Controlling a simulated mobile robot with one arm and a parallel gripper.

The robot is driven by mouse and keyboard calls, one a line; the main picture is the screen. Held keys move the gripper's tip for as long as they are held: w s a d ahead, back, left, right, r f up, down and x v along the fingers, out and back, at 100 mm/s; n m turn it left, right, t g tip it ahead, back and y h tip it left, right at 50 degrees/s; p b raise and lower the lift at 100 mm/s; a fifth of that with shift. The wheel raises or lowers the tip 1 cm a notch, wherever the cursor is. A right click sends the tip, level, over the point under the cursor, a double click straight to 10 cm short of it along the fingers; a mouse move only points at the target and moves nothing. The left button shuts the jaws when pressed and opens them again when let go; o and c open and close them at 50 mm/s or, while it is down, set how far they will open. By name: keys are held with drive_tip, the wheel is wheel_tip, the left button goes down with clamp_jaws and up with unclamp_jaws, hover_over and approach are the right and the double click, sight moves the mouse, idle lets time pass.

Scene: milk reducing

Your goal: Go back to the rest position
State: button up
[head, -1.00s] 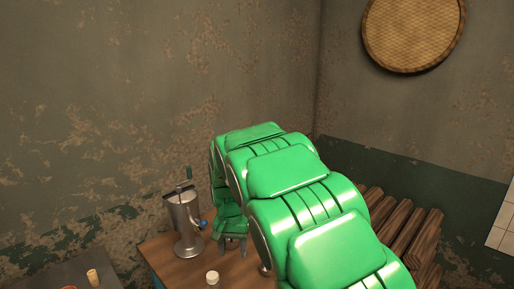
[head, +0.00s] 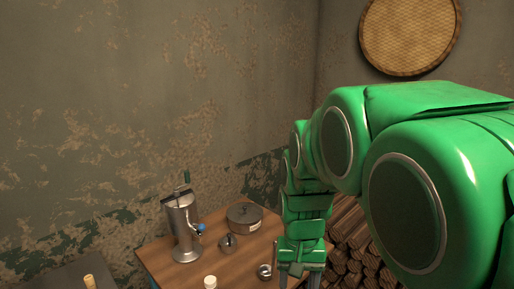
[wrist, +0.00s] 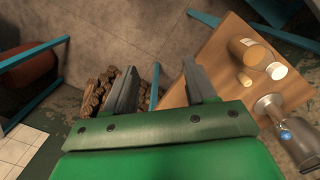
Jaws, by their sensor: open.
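My gripper (head: 299,279) hangs pointing down at the right edge of the wooden table (head: 165,262) in the head view, its fingertips partly cut off by the bottom edge. In the wrist view my gripper (wrist: 160,88) shows two grey fingers spread apart with nothing between them. Beyond them are the floor (wrist: 140,35), a log pile (wrist: 100,92) and the table's edge. My green arm fills the right of the head view and hides part of the table and logs.
On the table stand a metal machine (head: 183,230), a lidded pot (head: 244,216), a small metal vessel (head: 228,243), another small metal item (head: 265,271) and a white-capped bottle (head: 210,283). Stacked logs (head: 350,232) lie right of the table. A round woven panel (head: 410,35) hangs on the wall.

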drive_tip(key=s+d, duration=0.3)
drive_tip(key=s, duration=0.7)
drive_tip(key=s+d+g, duration=0.1)
drive_tip(key=s+d, duration=0.2)
drive_tip(key=s, duration=0.7)
drive_tip(key=shift+s+n, duration=0.3)
drive_tip(key=shift+n, duration=0.1)
